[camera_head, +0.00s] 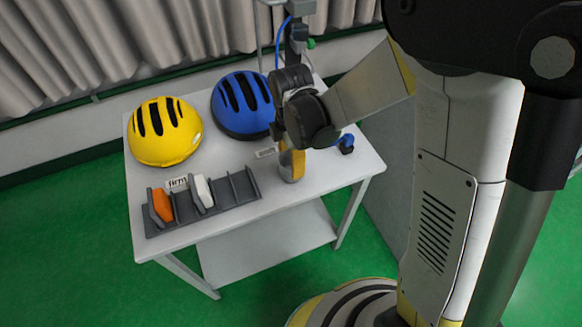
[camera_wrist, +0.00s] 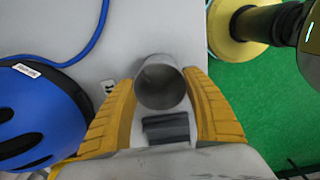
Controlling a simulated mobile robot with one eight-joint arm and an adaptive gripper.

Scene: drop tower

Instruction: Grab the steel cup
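The steel cup (camera_wrist: 161,84) is a grey cylinder with its open mouth towards the wrist camera. It stands between the two yellow fingers of my gripper (camera_wrist: 162,90), very close to both. I cannot tell whether the fingers press on it. In the head view, my gripper (camera_head: 291,160) points down at the right part of the white table, with its yellow fingers low around the cup (camera_head: 289,172). The cup is partly hidden there and seems to be at the tabletop.
On the table (camera_head: 318,178) are a yellow helmet (camera_head: 165,148), a blue helmet (camera_head: 236,122) and a dark slotted rack (camera_head: 225,205) with an orange piece (camera_head: 161,205) and a white piece (camera_head: 203,190). A blue item (camera_head: 346,141) lies at the right. Green floor surrounds it.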

